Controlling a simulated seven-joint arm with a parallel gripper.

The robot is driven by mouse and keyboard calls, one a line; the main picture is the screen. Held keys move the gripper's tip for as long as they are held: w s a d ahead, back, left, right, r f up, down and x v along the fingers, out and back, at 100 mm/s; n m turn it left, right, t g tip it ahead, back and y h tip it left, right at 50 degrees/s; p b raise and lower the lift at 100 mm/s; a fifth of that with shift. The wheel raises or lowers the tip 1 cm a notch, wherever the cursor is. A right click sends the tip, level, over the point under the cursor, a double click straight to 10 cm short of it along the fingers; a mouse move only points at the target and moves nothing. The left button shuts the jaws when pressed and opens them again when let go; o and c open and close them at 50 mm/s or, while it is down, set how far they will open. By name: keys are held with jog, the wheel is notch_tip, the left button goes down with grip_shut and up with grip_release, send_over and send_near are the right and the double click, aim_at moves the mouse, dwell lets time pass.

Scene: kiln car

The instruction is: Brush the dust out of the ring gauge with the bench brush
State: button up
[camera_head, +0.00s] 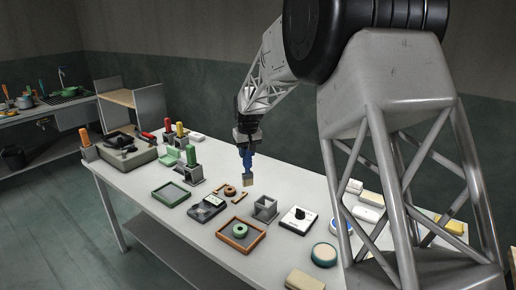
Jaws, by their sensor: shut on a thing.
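My gripper (246,146) is above the middle of the workbench, shut on the blue handle of the bench brush (247,160). The brush hangs upright with its tan bristles down, close above the table or touching it; I cannot tell which. A green ring (239,230) lies in a brown-rimmed tray (260,236), in front of the brush. A small orange-brown ring (230,190) lies just left of the bristles. I cannot tell for certain which ring is the ring gauge. Any dust is too small to see.
A grey open block (265,208), a white dial box (298,219), a dark meter (207,208) and a green-rimmed tray (171,194) stand nearby. Holders with coloured handles are at the back left. A round teal-rimmed tin (324,254) is at front right. My arm hides part of the right side.

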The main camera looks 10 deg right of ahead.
jog(key=a+f+n, duration=0.1)
jog(key=a+n, duration=0.2)
jog(key=a, duration=0.7)
jog(key=s+a+f+n, duration=0.1)
jog(key=a+f+n, duration=0.1)
jog(key=a, duration=0.8)
jog(key=shift+s+n+y, duration=0.25)
jog(key=shift+n+y, duration=0.15)
jog(key=shift+n, duration=0.4)
jog(key=shift+f, duration=2.5)
jog(key=shift+w+a, duration=0.4)
jog(key=shift+w, duration=0.1)
jog(key=shift+f, duration=0.7)
